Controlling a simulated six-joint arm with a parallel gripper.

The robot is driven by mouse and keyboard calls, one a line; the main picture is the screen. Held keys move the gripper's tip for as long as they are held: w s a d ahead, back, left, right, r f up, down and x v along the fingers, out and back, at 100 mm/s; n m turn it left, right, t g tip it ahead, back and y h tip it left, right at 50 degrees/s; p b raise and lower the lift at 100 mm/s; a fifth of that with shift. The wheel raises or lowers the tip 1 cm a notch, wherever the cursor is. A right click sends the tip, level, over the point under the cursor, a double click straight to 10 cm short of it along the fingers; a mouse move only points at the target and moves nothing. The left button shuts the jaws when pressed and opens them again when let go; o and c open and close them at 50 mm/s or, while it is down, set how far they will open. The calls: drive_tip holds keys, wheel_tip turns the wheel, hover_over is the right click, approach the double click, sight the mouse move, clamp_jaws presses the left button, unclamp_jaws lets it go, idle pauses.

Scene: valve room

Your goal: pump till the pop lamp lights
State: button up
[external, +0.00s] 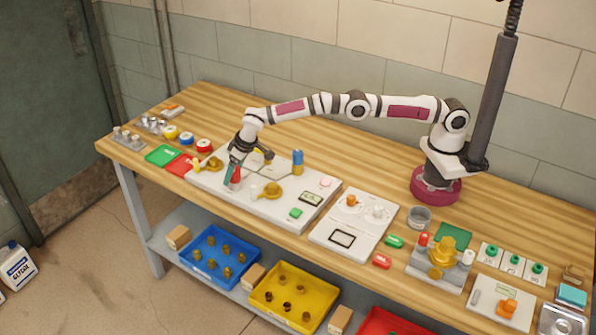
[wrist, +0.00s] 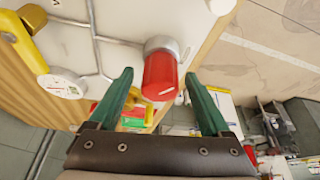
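A red cylindrical knob with a grey metal collar, likely the pump's (wrist: 160,76), stands on a white panel (external: 215,183); the knob also shows in the external view (external: 237,174). My gripper (external: 231,172) is at this knob. In the wrist view its green fingers (wrist: 158,80) are open, one on each side of the knob, with a gap visible on both sides. The knob is not gripped. A small pale pink round piece (external: 325,182) at the panel's right end could be the pop lamp; I cannot tell for certain, and it looks unlit.
The panel also bears yellow valve handles (external: 271,190), a blue cylinder (external: 297,160), a dark-framed display (external: 311,199) and a green block (external: 295,213). A yellow handle (wrist: 35,55) lies left of my fingers in the wrist view. A second white panel (external: 347,225) stands right.

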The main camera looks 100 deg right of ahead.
drive_tip(key=v, duration=1.5)
drive_tip(key=shift+r, duration=0.4)
drive_tip(key=shift+a, duration=0.1)
drive_tip(key=s+a+r+g+y, duration=0.1)
drive_tip(key=s+a+r, duration=0.1)
drive_tip(key=s, duration=0.6)
drive_tip(key=s+a+r+y, duration=0.1)
drive_tip(key=s+a+r, duration=0.2)
drive_tip(key=s, duration=0.4)
drive_tip(key=s+a+r+g, duration=0.1)
drive_tip(key=s+a+r, duration=0.1)
drive_tip(key=s, duration=0.6)
drive_tip(key=s+a+f, duration=0.2)
drive_tip(key=s, duration=0.6)
drive_tip(key=s+a+f+n+g+y, duration=0.1)
drive_tip(key=s+f, duration=0.1)
drive_tip(key=s, duration=0.5)
drive_tip(key=s+a+f+g+y, duration=0.1)
drive_tip(key=s+a, duration=0.1)
drive_tip(key=s, duration=0.6)
drive_tip(key=shift+s+a+f, duration=0.35)
drive_tip(key=shift+f, duration=0.05)
